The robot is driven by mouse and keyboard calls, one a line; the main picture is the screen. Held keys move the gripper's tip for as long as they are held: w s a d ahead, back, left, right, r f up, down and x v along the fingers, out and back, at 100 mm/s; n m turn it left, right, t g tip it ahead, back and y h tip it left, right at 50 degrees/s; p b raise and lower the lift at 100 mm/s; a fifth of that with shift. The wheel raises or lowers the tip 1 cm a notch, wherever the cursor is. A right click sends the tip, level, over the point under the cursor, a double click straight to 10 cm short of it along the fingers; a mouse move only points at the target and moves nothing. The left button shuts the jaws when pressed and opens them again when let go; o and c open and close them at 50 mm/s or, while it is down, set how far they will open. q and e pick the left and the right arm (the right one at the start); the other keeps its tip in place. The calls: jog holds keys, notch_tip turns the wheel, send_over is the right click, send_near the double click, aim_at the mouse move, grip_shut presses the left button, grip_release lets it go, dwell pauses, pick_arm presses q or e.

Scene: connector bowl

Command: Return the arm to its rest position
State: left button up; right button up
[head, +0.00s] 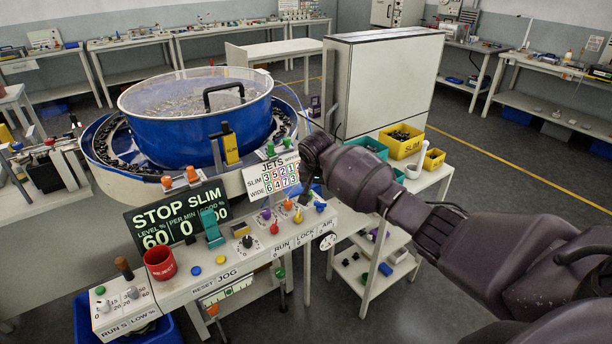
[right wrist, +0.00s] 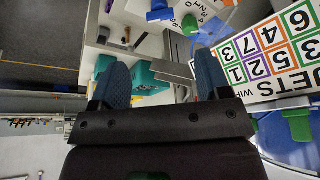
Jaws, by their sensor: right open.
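My right arm reaches in from the lower right of the head view, and its dark wrist ends in front of the JETS number board (head: 275,177). My right gripper (right wrist: 164,78) shows best in the right wrist view, where its two blue-padded fingers stand apart with nothing between them. The JETS board also shows close by at the right of that view (right wrist: 275,50). In the head view the fingers are mostly hidden by the wrist. My left arm and gripper are not in view.
The blue bowl (head: 197,137) stands left of my wrist. The control panel (head: 235,260), with knobs and a red cup (head: 160,264), lies below. Open floor (head: 500,170) lies right.

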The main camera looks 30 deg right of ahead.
jog(key=w+a+r+n+t+y, duration=0.1)
jog(key=w+a+r+n+t, duration=0.4)
jog(key=w+r+n+t, duration=0.1)
jog(key=s+a+f+n+t+y, duration=0.3)
jog(key=s+a+n+t, duration=0.1)
jog(key=s+a+n, duration=0.3)
jog(key=s+f+m, duration=0.1)
jog(key=s+f, duration=0.5)
jog(key=s, duration=0.5)
jog(key=s+f+m+g, duration=0.1)
jog(key=s+f, duration=0.5)
jog(key=s, duration=0.6)
jog(key=s+f+m+h+b, duration=0.1)
jog(key=s+f, duration=0.6)
jog(key=s, duration=0.5)
jog(key=shift+a+m+g, duration=0.3)
jog(key=shift+a+m, duration=0.1)
jog(key=shift+s+f, duration=0.1)
